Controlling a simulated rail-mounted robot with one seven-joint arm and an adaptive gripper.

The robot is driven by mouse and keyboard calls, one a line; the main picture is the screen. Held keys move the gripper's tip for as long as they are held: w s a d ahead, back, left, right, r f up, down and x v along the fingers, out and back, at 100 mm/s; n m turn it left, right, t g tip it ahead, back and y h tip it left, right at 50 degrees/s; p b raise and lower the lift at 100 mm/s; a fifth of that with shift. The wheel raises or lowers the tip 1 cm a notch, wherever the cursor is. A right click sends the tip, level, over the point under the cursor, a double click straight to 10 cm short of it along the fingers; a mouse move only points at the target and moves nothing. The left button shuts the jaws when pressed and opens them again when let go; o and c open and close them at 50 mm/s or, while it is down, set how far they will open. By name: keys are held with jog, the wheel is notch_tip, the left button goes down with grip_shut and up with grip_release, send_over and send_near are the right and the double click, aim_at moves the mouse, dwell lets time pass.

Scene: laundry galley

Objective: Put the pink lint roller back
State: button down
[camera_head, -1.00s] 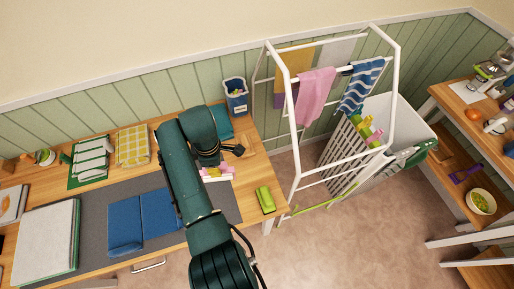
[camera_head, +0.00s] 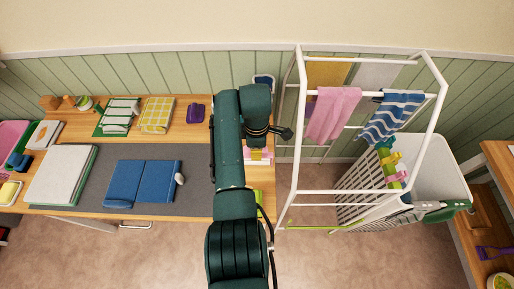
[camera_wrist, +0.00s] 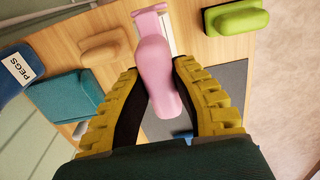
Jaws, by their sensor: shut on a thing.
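The pink lint roller (camera_wrist: 153,62) shows in the wrist view, its rounded pink body between my two yellow ridged fingers. My gripper (camera_wrist: 160,105) is shut on it. A pale pink flat piece (camera_wrist: 150,20) and a white strip lie just beyond it; I cannot tell whether these belong to the roller or to its holder. In the head view, my gripper (camera_head: 257,158) is over the right end of the wooden worktop (camera_head: 226,205), with pink and white showing at the fingers. My arm hides part of this area. Whether the roller touches the worktop is unclear.
A lime green block (camera_wrist: 236,16), a tan block (camera_wrist: 104,45), a teal item (camera_wrist: 66,96) and a blue PEGS box (camera_wrist: 18,72) are near the gripper. A folded blue cloth (camera_head: 143,183) lies left. A white drying rack (camera_head: 292,185) stands right.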

aim_at(257, 162)
jog(key=shift+f+b, duration=3.35)
jog(key=shift+f, duration=1.1)
jog(key=shift+f+b, duration=0.3)
jog(key=shift+f, duration=0.1)
jog(key=c, duration=0.9)
grip_release()
notch_tip(257, 162, up, 8)
jog(key=p, duration=0.7)
jog(key=shift+r, duration=0.1)
